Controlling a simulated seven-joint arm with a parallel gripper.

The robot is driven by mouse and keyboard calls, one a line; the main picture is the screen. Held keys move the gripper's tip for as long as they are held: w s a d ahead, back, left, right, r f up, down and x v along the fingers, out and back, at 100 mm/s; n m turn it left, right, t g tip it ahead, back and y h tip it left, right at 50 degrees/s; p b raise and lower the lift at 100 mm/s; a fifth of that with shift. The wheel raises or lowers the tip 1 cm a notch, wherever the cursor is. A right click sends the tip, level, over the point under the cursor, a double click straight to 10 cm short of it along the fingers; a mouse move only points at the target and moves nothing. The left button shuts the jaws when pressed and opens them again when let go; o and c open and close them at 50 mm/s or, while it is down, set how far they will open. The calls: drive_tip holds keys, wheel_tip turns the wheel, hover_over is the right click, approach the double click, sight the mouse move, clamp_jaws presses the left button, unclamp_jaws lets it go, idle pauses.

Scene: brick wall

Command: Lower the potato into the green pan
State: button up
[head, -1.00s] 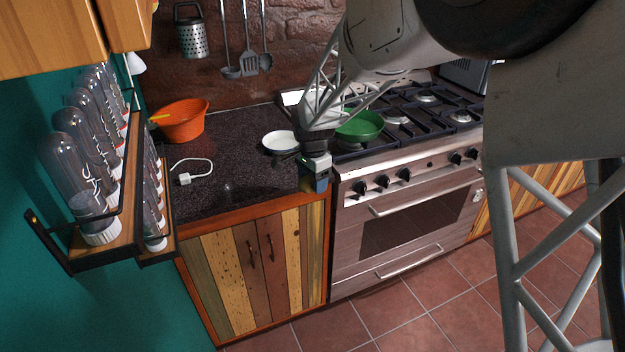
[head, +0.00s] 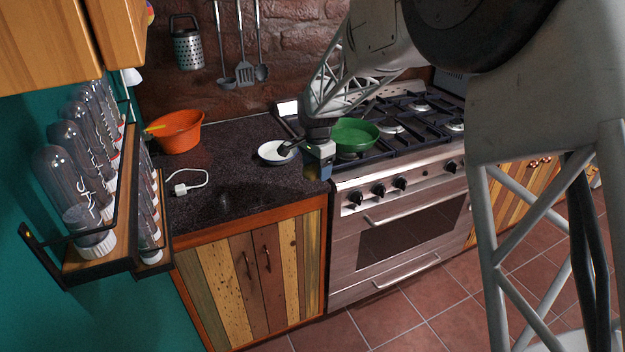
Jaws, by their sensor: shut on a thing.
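The green pan (head: 355,134) sits on the front left of the stove, just right of my gripper and partly behind my arm.
The stove (head: 400,180) has black grates and front knobs. An orange bowl (head: 178,132) and a white cable (head: 188,184) lie on the dark counter (head: 235,195), whose front middle is clear. A shelf with glass jars (head: 75,195) juts out at left.

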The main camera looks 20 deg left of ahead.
drive_tip(key=w+r, duration=0.3)
drive_tip(key=w, duration=1.3)
drive_tip(key=w+d+r, duration=0.1)
drive_tip(key=w+r, duration=0.2)
drive_tip(key=w, duration=1.3)
drive_tip(key=shift+w+d+r, duration=0.15)
drive_tip(key=shift+w+r, duration=0.15)
drive_tip(key=shift+w, duration=0.1)
drive_tip(key=shift+f, duration=0.2)
drive_tip(key=shift+f, duration=2.8)
drive_tip(key=shift+f, duration=0.95)
idle(0.5)
